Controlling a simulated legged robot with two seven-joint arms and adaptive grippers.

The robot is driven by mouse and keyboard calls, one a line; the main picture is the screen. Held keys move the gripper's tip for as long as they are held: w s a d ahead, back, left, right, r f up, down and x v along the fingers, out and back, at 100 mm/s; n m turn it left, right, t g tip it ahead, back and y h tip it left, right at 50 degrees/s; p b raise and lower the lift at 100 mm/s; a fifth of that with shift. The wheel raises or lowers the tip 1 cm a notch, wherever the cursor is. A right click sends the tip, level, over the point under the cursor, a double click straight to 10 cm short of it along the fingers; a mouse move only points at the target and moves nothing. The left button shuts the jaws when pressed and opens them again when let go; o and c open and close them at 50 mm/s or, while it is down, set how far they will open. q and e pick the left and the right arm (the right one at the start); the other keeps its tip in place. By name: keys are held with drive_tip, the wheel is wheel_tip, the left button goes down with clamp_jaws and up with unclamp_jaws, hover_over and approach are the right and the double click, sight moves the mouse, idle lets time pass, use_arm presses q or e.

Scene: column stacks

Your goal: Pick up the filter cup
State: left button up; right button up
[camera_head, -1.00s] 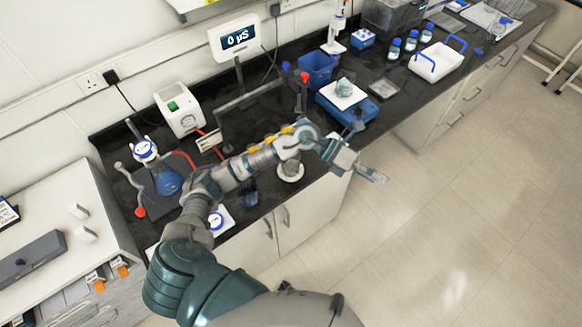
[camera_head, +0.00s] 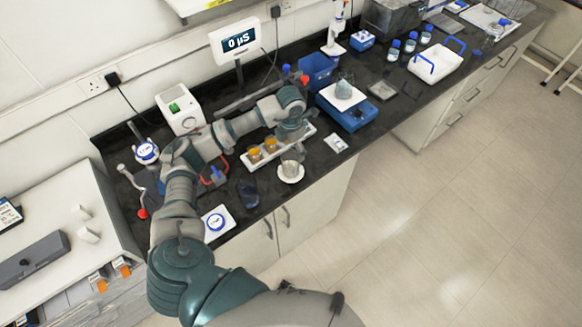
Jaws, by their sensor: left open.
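A clear cup (camera_head: 291,168) stands upright on a round white base near the bench's front edge; it looks like the filter cup, though I cannot be sure. My left gripper (camera_head: 294,139) is open, just behind and above this cup and apart from it. It is over the right part of a white rack (camera_head: 268,151) that holds amber-topped jars (camera_head: 255,154). Its fingertips are small and partly blend with the rack. A second cup-like vessel (camera_head: 345,85) stands on a blue instrument (camera_head: 347,112) farther right. My right gripper is out of view.
A dark translucent item (camera_head: 248,192) and a white pad (camera_head: 217,223) lie left of the cup. A small white packet (camera_head: 336,144) lies to its right. A blue bin (camera_head: 318,70) and a white tray (camera_head: 437,62) stand farther back. The bench's front edge is close to the cup.

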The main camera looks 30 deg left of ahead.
sight(291, 162)
use_arm(q)
wheel_tip(291, 162, down, 2)
drive_tip(key=shift+f, duration=0.1)
drive_tip(key=f, duration=0.1)
drive_tip(key=f+p, duration=0.1)
drive_tip(key=f, duration=0.1)
drive_tip(key=f+p, duration=0.1)
drive_tip(key=f, duration=0.1)
drive_tip(key=shift+s+d, duration=0.1)
drive_tip(key=shift+s, duration=0.2)
drive_tip(key=shift+f, duration=0.25)
drive_tip(key=c, duration=1.3)
